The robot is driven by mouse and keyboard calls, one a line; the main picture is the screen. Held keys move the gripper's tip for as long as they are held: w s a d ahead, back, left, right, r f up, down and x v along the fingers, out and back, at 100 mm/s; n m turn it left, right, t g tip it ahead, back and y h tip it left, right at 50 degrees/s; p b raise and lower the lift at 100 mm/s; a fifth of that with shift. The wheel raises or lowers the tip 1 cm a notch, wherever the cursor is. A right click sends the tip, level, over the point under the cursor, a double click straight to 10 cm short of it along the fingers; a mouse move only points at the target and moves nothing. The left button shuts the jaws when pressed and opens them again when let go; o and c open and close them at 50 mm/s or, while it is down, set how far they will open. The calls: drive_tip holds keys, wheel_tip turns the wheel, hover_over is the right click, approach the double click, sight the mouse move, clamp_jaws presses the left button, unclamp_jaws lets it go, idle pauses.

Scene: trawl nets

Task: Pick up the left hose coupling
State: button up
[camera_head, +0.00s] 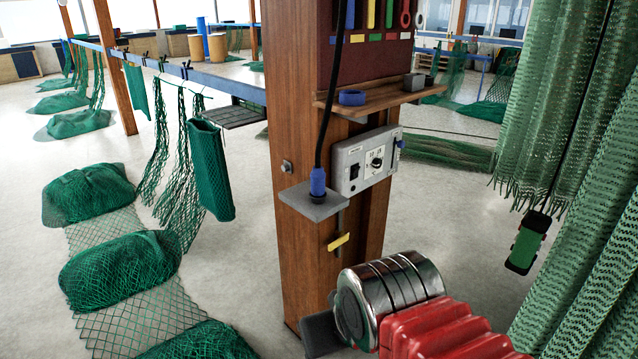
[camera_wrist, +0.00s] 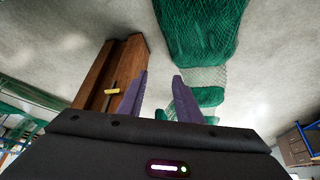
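A blue fitting (camera_head: 318,182) on the end of a black hose or cable stands upright on a small grey ledge (camera_head: 312,203) on the wooden post. On the wooden shelf (camera_head: 385,93) above, a blue ring-like piece (camera_head: 352,97) sits at the left and a grey piece (camera_head: 414,82) at the right. I cannot tell for certain which of these is the left hose coupling. My gripper (camera_wrist: 161,75) shows two purple fingers apart with nothing between them in the wrist view. No coupling is clear in that view. My fingers are not clearly visible in the head view.
The wooden post (camera_head: 350,230) carries a grey control box (camera_head: 367,160) and a yellow tag (camera_head: 339,242); the post also shows left in the wrist view (camera_wrist: 123,70). Green nets (camera_head: 120,270) lie at left. Netting (camera_head: 590,150) hangs at right. Floor between is clear.

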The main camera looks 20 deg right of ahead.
drive_tip(key=o, duration=0.3)
drive_tip(key=shift+w+r, duration=0.25)
drive_tip(key=shift+w, duration=0.05)
drive_tip(key=shift+o, duration=1.2)
drive_tip(key=w+d+r, duration=0.1)
drive_tip(key=w+r, duration=0.5)
drive_tip(key=w, duration=0.2)
drive_tip(key=shift+d+m, duration=0.15)
drive_tip(key=shift+m, duration=0.25)
drive_tip(key=m+h, duration=0.2)
drive_tip(key=m, duration=0.2)
approach(317, 171)
drive_tip(key=x, duration=0.3)
drive_tip(key=shift+r, duration=0.1)
drive_tip(key=shift+x, duration=4.3)
